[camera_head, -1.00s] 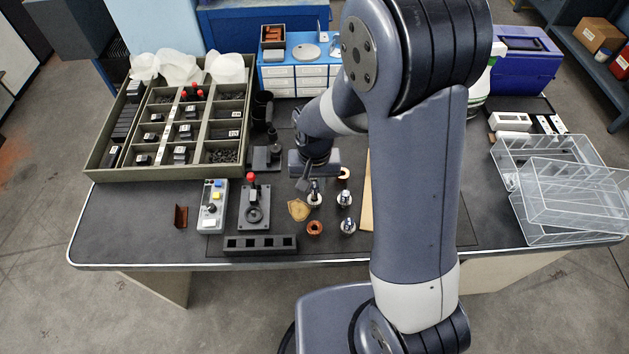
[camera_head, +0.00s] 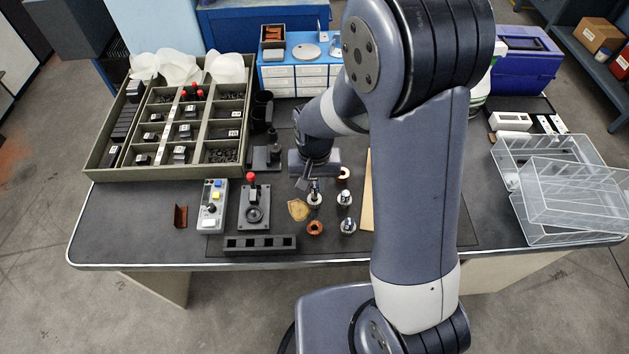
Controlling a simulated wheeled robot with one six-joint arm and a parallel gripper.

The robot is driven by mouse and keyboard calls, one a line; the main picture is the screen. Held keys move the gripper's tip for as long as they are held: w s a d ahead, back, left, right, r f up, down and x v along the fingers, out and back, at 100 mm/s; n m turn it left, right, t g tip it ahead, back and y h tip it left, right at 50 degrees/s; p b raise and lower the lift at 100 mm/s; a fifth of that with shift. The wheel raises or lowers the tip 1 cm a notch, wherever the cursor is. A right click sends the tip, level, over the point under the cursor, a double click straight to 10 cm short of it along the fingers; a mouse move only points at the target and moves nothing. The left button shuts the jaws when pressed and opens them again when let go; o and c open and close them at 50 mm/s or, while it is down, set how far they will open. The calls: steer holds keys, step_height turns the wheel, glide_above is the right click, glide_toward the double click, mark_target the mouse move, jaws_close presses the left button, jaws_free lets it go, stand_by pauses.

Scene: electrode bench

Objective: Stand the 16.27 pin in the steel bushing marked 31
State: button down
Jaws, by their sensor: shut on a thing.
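My gripper (camera_head: 308,182) is low over the middle of the bench, seen side-on and small. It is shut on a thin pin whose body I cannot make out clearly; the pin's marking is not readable. Just below it stands a steel bushing (camera_head: 315,199) with something dark upright at its top, at or beside the fingertips; I cannot tell if they touch. Two more steel bushings (camera_head: 345,198) and (camera_head: 348,226) stand to the right, each with an upright piece in it. Copper-coloured bushings stand behind (camera_head: 343,174) and in front (camera_head: 315,228). No bushing number is readable.
A sectioned tray (camera_head: 100,173) fills the back left. A red-knobbed fixture (camera_head: 254,207), a button box (camera_head: 212,206) and a dark slotted block (camera_head: 260,244) lie left of the bushings. Clear bins (camera_head: 570,200) stand at the right. My arm hides the bench right of centre.

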steer(key=shift+f+b, duration=1.55)
steer(key=shift+f, duration=0.3)
steer(key=c, duration=1.2)
jaws_free()
steer(key=shift+c, duration=0.2)
step_height(320, 180, up, 11)
steer(key=shift+f, duration=0.1)
step_height(320, 180, down, 11)
steer(key=shift+r, duration=0.1)
steer(key=shift+r+p, duration=0.3)
steer(key=shift+r, duration=0.05)
